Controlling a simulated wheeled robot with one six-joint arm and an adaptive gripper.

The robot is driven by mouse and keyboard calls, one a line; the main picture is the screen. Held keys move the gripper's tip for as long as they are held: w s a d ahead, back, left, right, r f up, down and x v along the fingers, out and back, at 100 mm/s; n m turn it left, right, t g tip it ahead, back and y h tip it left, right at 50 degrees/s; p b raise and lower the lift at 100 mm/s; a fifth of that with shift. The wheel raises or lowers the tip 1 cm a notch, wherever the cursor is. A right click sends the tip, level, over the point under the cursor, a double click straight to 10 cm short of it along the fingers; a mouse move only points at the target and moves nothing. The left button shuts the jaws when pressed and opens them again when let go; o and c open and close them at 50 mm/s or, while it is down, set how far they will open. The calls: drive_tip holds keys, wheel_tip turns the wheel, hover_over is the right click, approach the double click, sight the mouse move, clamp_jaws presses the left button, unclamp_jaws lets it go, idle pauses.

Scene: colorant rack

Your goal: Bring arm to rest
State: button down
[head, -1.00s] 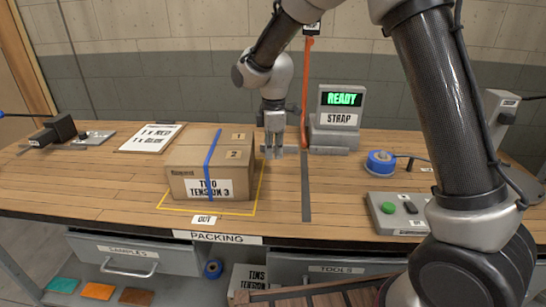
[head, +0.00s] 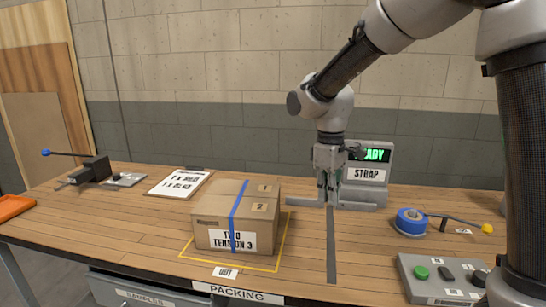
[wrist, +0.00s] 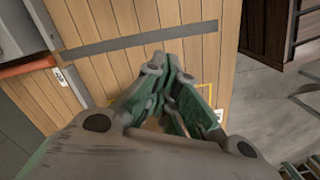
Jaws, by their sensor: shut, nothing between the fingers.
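My gripper (head: 328,203) hangs pointing down over the packing table (head: 300,255), to the right of the cardboard box and in front of the strap machine. Its fingers are together with nothing between them. The wrist view also shows the closed fingers (wrist: 168,66) above the wood tabletop and a dark strip. The closed cardboard box (head: 212,232) sits inside a yellow outline, with a blue strap (head: 238,214) running over its top and front. The gripper is apart from the box. My forearm crosses the upper right of the head view.
The strap machine (head: 366,174) has a lit display partly hidden by my wrist. A clipboard (head: 178,183) lies at the back left. The table's front middle is clear.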

drive_tip(key=s+d+r+m+t, duration=0.2)
drive_tip(key=s+d+r+m, duration=0.2)
drive_tip(key=s+d, duration=0.6)
drive_tip(key=s+d+r+m+t, duration=0.3)
drive_tip(key=s+d+r+m, duration=0.2)
drive_tip(key=s+d, duration=0.6)
drive_tip(key=shift+s+m, duration=0.15)
drive_tip(key=shift+m, duration=0.55)
drive_tip(key=shift+d, duration=0.1)
